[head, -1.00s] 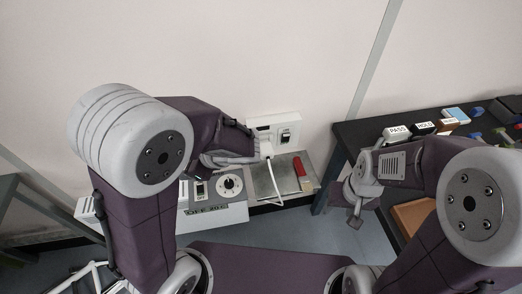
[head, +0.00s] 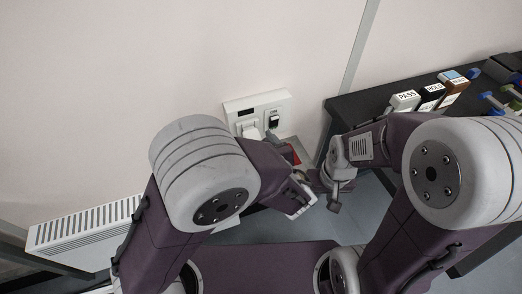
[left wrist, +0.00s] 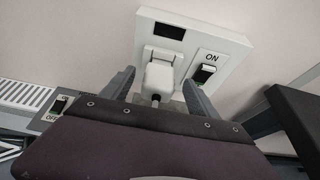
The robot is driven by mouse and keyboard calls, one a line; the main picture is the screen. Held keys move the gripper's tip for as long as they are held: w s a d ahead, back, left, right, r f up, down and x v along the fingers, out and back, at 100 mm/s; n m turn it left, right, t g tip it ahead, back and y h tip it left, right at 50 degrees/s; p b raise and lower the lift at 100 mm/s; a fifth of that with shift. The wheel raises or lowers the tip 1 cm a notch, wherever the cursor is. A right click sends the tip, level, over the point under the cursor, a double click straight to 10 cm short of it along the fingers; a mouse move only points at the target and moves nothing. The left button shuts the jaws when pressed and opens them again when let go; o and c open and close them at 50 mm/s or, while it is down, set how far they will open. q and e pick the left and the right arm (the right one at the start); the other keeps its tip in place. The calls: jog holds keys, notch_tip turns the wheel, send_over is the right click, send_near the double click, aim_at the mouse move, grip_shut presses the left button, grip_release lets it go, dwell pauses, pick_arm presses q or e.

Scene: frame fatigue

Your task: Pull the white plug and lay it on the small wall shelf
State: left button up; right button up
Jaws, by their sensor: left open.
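The white plug (head: 250,130) sits in the left socket of the white wall plate (head: 283,101), beside a dark switch marked ON. In the left wrist view the plug (left wrist: 159,78) is ahead, with its cord end pointing down. My left gripper (left wrist: 158,88) is open, with one finger on each side of the plug; I cannot tell whether they touch it. The grey shelf (head: 304,155) below the plate is mostly hidden by my left arm. My right gripper (head: 335,190) hangs in front of the dark table, its jaws unclear.
A red-handled item (head: 293,153) lies on the shelf. A white radiator (head: 85,232) stands at the left. The dark table (head: 350,115) at the right bears several labelled blocks (head: 405,100) and tools. My two forearms are close together near the shelf.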

aim_at(254, 139)
pick_arm(q)
jog(key=x, duration=0.3)
jog(key=shift+w+a+f+b, duration=0.1)
jog(key=shift+w+f+b, duration=0.1)
jog(key=shift+w+b, duration=0.1)
grip_shut()
jog(key=shift+s+d, duration=0.2)
jog(key=shift+s, duration=0.4)
jog(key=shift+s+d, duration=0.2)
jog(key=shift+s, duration=0.4)
jog(key=shift+s+d+p, duration=0.3)
jog(key=shift+s, duration=0.65)
jog(key=shift+s+d+p, duration=0.25)
jog(key=shift+s+d, duration=0.05)
jog(key=shift+s, duration=0.65)
